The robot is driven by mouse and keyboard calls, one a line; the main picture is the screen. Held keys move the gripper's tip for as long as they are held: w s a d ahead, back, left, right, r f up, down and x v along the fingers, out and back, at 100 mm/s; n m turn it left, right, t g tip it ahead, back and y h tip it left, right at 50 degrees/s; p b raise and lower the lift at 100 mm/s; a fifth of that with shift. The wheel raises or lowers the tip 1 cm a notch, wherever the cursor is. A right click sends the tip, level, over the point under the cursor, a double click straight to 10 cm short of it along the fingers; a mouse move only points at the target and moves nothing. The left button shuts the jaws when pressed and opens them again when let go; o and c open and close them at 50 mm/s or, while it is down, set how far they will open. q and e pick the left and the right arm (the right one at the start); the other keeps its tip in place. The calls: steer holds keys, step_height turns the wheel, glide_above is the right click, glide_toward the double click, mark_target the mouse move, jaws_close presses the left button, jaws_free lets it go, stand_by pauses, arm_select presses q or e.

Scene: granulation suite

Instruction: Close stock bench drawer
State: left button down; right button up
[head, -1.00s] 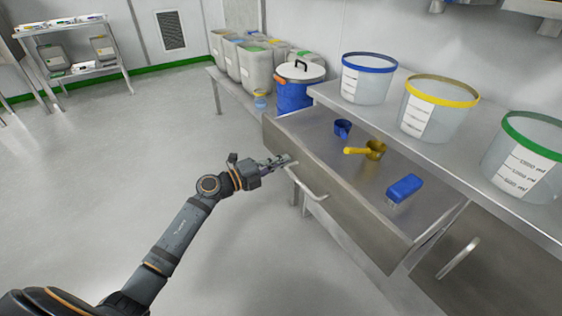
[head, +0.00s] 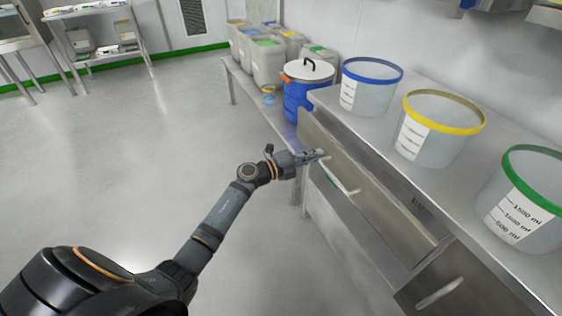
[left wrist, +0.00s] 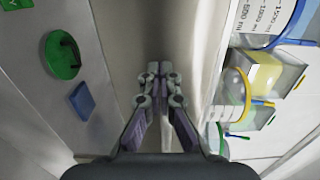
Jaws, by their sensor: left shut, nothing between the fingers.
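The stock bench drawer (head: 385,207) is nearly shut, with a narrow dark gap showing between its front and the bench top. Its bar handle (head: 340,185) is on the front face. My left gripper (head: 322,154) is shut and empty, with its tips at the drawer front near its far end, above and beyond the handle. I cannot tell whether they touch. In the left wrist view the shut fingers (left wrist: 160,90) point at a grey metal surface. The inside of the drawer is almost fully hidden. My right gripper is not in view.
Clear tubs with blue (head: 371,90), yellow (head: 438,128) and green (head: 526,200) rims stand on the bench top. A blue drum (head: 306,95) and several grey bins (head: 262,62) stand on a lower bench beyond. The floor to the left is clear.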

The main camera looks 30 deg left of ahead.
arm_select(q)
steer(key=x, duration=0.5)
steer(key=shift+w+d, duration=0.25)
steer(key=shift+w, duration=0.05)
steer(key=shift+w+d, duration=0.35)
steer(key=shift+w, duration=0.15)
steer(key=shift+r, duration=0.15)
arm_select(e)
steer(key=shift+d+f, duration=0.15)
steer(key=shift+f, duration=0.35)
arm_select(q)
steer(key=shift+w+r, duration=0.1)
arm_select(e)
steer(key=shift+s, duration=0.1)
